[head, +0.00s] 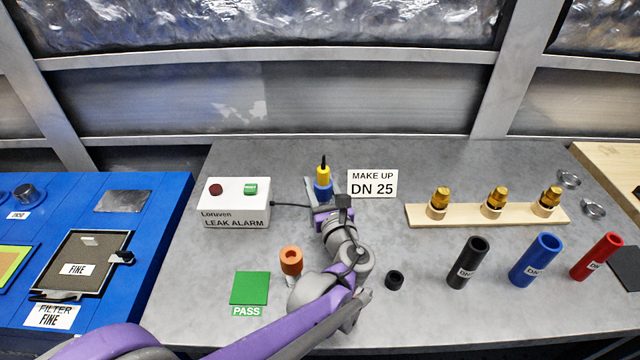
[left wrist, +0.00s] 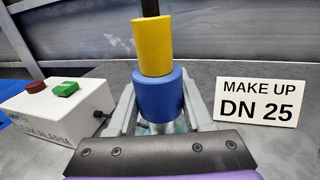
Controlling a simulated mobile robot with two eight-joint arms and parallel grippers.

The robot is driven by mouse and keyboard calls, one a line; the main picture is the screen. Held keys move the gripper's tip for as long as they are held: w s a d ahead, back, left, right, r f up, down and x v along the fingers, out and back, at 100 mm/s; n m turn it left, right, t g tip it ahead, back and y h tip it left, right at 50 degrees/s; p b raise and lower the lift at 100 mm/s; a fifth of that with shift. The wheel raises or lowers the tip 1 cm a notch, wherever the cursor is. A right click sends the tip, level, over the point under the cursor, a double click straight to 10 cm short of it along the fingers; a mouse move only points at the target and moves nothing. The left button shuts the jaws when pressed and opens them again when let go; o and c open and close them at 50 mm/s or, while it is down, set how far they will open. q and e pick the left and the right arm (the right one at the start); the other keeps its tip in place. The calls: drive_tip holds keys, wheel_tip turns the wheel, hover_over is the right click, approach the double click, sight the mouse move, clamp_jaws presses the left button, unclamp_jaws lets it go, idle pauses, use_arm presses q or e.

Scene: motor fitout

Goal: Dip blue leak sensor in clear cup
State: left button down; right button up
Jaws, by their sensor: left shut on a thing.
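The blue leak sensor (head: 322,190) is a blue cylinder with a yellow upper part and a black lead at its top. It stands upright between the fingers of my left gripper (head: 323,195), left of the MAKE UP sign. In the left wrist view the blue sensor (left wrist: 160,95) fills the space between the two grey fingers of the left gripper (left wrist: 160,112), which is shut on it. A pale, see-through patch (left wrist: 163,128) shows just under the blue body; I cannot tell if it is the clear cup. My right gripper is not in view.
The white leak alarm box (head: 234,203) stands left of the gripper, the MAKE UP DN 25 sign (head: 372,184) right. An orange-topped piece (head: 291,260), green PASS pad (head: 249,288) and black ring (head: 394,280) lie nearer. Brass fittings (head: 495,200) and coloured tubes (head: 535,260) stand right.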

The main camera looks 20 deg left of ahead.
use_arm(q)
wheel_tip(320, 180, up, 8)
drive_tip(key=p, duration=0.5)
drive_tip(key=shift+f+p, duration=0.2)
drive_tip(key=shift+p, duration=0.2)
